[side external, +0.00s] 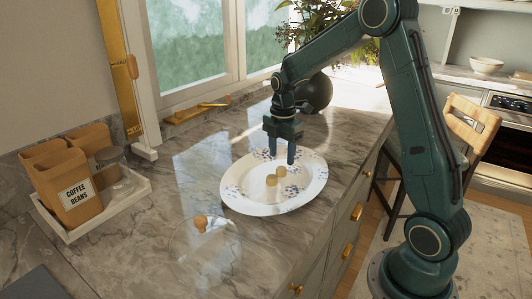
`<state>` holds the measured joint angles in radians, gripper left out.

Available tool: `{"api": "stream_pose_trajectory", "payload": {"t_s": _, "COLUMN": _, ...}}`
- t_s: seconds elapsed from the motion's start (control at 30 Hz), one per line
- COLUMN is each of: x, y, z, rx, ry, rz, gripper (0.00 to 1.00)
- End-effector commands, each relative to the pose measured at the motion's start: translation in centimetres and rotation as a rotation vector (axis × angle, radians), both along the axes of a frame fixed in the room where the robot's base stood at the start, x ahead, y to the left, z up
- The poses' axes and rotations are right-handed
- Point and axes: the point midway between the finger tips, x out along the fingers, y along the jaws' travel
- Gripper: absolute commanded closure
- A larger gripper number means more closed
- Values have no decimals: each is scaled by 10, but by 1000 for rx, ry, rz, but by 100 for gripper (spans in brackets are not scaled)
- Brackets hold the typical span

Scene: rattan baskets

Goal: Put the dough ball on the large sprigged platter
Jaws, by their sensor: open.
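The large sprigged platter (240,194) is a white oval dish with blue sprigs, lying on the marble counter. Two small tan pieces, one at the back (281,171) and one in front (271,180), sit close together near its middle. One may be the dough ball; they are too small to tell apart surely. My gripper (282,157) points down over the platter, its two fingers apart with nothing seen between them. The fingertips are just behind and above the tan pieces; the exact height gap is unclear.
A clear glass lid or dome with a tan knob (200,223) stands on the counter in front left. A white tray (118,211) holds tan canisters (72,193) and a glass jar at left. A dark round vase (317,92) with a plant stands behind. The front counter is mostly free.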

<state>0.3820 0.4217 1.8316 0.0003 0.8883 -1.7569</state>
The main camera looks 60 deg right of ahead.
Motion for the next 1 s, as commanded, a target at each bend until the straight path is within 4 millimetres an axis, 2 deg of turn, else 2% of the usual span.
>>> {"api": "stream_pose_trajectory", "payload": {"t_s": 0.2, "x": 1, "y": 0, "z": 38, "rx": -1, "ry": -3, "rz": 0, "gripper": 48}}
{"api": "stream_pose_trajectory", "payload": {"t_s": 0.43, "x": 0, "y": 0, "z": 67, "rx": -1, "ry": -3, "rz": 0, "gripper": 48}}
{"api": "stream_pose_trajectory", "payload": {"t_s": 0.63, "x": 0, "y": 0, "z": 77, "rx": 0, "ry": 0, "rz": 0, "gripper": 48}}
{"api": "stream_pose_trajectory", "payload": {"t_s": 1.0, "x": 0, "y": 0, "z": 77, "rx": 0, "ry": 0, "rz": 0, "gripper": 48}}
